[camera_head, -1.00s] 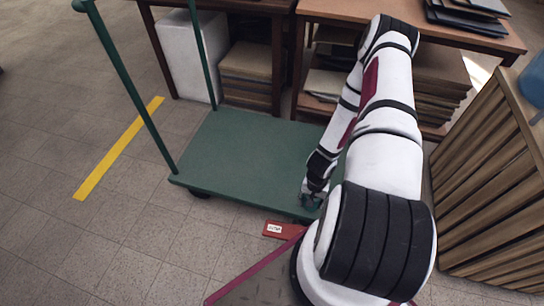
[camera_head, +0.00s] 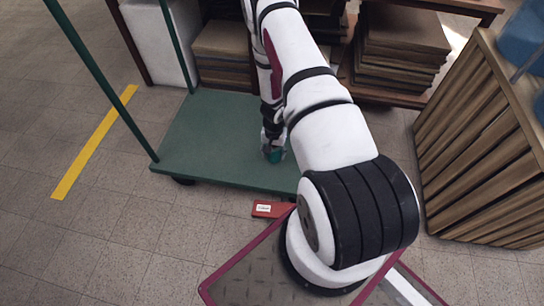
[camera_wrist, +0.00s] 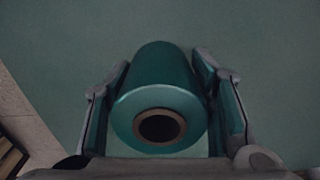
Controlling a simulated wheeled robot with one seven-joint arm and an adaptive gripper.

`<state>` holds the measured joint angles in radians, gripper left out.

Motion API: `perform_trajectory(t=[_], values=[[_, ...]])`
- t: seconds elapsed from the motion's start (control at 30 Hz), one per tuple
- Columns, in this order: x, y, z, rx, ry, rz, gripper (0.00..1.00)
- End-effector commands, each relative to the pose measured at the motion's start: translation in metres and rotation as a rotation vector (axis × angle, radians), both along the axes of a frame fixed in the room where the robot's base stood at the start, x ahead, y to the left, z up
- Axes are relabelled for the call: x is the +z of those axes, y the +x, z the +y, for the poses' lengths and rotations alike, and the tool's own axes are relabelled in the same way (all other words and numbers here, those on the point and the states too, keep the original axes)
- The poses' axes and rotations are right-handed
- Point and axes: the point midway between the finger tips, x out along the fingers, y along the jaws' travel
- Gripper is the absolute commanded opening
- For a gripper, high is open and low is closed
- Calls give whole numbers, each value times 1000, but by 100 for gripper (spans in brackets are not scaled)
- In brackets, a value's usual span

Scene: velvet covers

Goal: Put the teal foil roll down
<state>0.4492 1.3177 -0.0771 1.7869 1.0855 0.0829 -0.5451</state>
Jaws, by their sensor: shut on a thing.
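The teal foil roll (camera_wrist: 160,85) is between the two fingers of my gripper (camera_wrist: 165,100) in the wrist view, its round end with a brown core hole facing the camera. My gripper is shut on it. In the head view my gripper (camera_head: 273,150) is low over the green cart platform (camera_head: 205,140), with a small teal part of the roll showing at the fingertips. The platform's green surface fills most of the wrist view behind the roll. I cannot tell whether the roll touches the platform.
The cart has green upright poles (camera_head: 105,80) at its left. A red box with a white label (camera_head: 268,210) lies on the floor in front of the cart. Shelves with stacked boards (camera_head: 395,50) stand behind, and a slatted wooden crate (camera_head: 490,150) stands right. The platform's left part is clear.

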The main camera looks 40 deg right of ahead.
Motion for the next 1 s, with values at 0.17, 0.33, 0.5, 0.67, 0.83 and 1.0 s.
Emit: perform_trajectory(t=[0.17, 0.33, 0.5, 0.67, 0.83, 1.0], values=[[0, 6, 0, 1, -1, -1, 17], [-12, 11, 0, 0, 1, 1, 17], [-35, 11, 0, 0, 0, -1, 17], [-35, 11, -1, 1, -1, -3, 17], [-37, 11, -1, 0, -1, -2, 17], [-38, 11, -1, 0, 0, -1, 69]])
